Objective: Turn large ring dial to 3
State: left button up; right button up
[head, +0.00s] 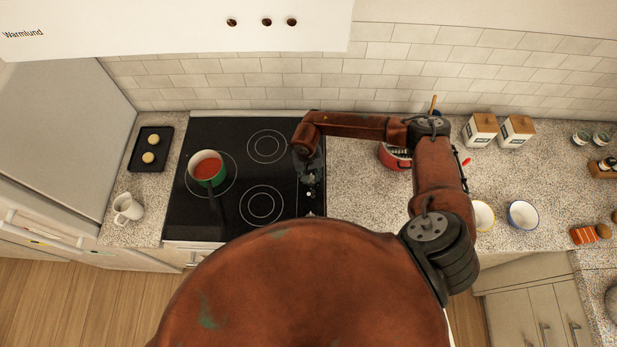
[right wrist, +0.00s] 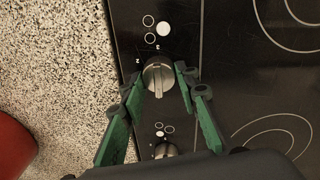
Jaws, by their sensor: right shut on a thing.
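In the right wrist view, a round silver-grey dial (right wrist: 158,82) with a raised bar sits on the black stove panel, with small white numbers and ring marks beside it. My right gripper (right wrist: 156,76) has its green fingers on either side of this dial and is shut on it. A second dial (right wrist: 166,151) sits lower in that view, partly hidden by the gripper body. In the head view, my right gripper (head: 311,180) is over the right edge of the black cooktop (head: 222,126), hiding most of the dials. My left gripper is not in view.
A green pot of red liquid (head: 208,168) stands on the left of the cooktop. A red pot (head: 393,160) stands on the counter, partly behind my right arm. A white pitcher (head: 127,207) and a dark tray (head: 150,150) are at the left. Bowls (head: 523,215) are at the right.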

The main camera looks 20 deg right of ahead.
jog(key=shift+a+f+m+b, duration=0.1)
jog(key=shift+f+m+b, duration=0.1)
jog(key=shift+m+b, duration=1.5)
jog(key=m+b, duration=0.3)
jog(key=m, duration=0.1)
jog(key=shift+b, duration=0.35)
jog(key=m+b, duration=0.3)
jog(key=m, duration=0.1)
jog(key=shift+w+r+m+y, duration=0.1)
jog(key=shift+m+y, duration=0.3)
jog(key=m+b, duration=0.2)
jog(key=m, duration=0.2)
jog(key=shift+m, duration=0.3)
jog(key=m+b, duration=0.1)
jog(key=m, duration=0.4)
jog(key=shift+r+b, duration=0.15)
jog(key=shift+b, duration=0.15)
jog(key=m, duration=0.6)
jog(key=shift+d+r+m+y+b, duration=0.1)
jog(key=shift+d+m+y+b, duration=0.1)
jog(key=shift+m+y+b, duration=0.2)
jog(key=m, duration=0.3)
jog(key=shift+m+t, duration=0.3)
jog(key=shift+m, duration=1.8)
